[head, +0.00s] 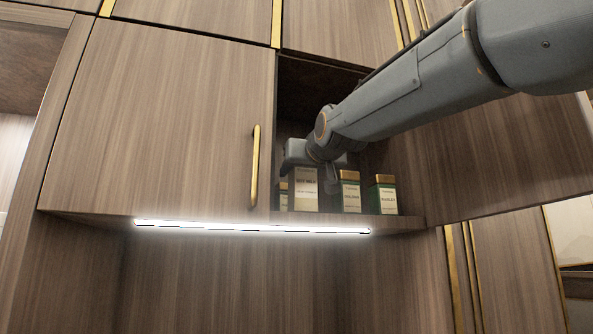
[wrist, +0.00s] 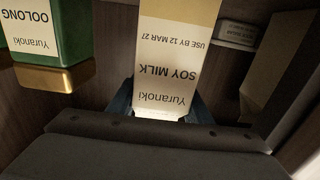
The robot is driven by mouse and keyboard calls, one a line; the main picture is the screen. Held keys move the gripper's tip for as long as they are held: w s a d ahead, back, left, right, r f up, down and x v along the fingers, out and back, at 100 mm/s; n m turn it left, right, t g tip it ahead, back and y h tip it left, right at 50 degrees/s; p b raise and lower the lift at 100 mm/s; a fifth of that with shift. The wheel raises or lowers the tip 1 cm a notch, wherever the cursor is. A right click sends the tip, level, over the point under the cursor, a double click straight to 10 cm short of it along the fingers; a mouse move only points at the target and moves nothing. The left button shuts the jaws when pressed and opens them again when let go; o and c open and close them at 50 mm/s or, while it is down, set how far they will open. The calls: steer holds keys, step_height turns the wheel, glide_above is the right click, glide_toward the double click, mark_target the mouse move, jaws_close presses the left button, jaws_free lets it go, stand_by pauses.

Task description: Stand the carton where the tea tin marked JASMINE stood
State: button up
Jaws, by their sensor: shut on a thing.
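The carton (head: 306,191) is cream with a tan band and a label reading SOY MILK. In the wrist view the carton (wrist: 170,62) appears upside down between the blue fingers. My gripper (head: 318,160) is shut on its upper part; the wrist view shows my gripper (wrist: 160,104) there too. I cannot tell whether the carton's base touches the shelf. No label that I can read says JASMINE.
A green OOLONG tin (head: 350,192) with a gold lid stands right of the carton; it also shows in the wrist view (wrist: 48,40). Another green tin (head: 383,196) stands farther right. A closed door (head: 160,120) borders the opening.

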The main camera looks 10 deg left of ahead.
steer(key=shift+w+a+f, duration=0.1)
steer(key=shift+f, duration=0.15)
steer(key=o, duration=1.6)
steer(key=shift+f, duration=0.1)
steer(key=b+v, duration=0.4)
steer(key=v, duration=0.8)
steer(key=shift+w, duration=0.1)
